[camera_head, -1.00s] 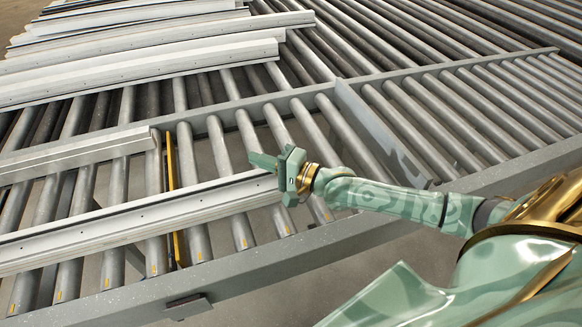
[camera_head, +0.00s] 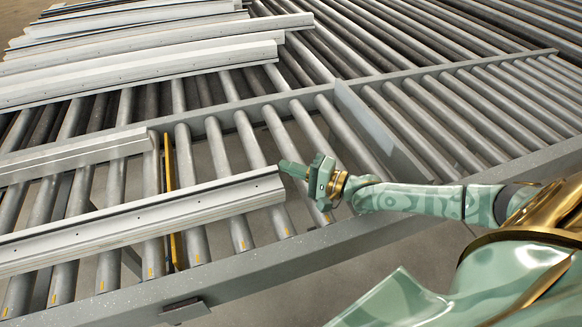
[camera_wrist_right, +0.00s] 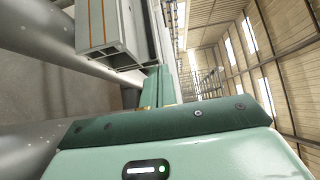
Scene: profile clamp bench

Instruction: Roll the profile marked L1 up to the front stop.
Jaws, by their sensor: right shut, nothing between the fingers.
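A long light-grey profile (camera_head: 140,222) lies across the rollers in the near lane, its right end by my right gripper. I cannot read an L1 mark on it. My right gripper (camera_head: 284,166) is shut and empty, its fingertips at the top edge of that end. I cannot tell whether they touch it. In the right wrist view, the shut fingers (camera_wrist_right: 160,87) are beside a hollow profile end (camera_wrist_right: 108,32) with orange lines. An upright grey plate (camera_head: 380,130) crosses the lane farther right; I cannot tell whether it is the front stop. My left gripper is not in view.
A shorter profile (camera_head: 75,153) lies behind the long one at the left. Several profiles (camera_head: 140,72) lie on the far rollers. A yellow strip (camera_head: 170,165) shows between rollers. A grey rail (camera_head: 250,262) edges the near side. Rollers between the profile's end and the plate are bare.

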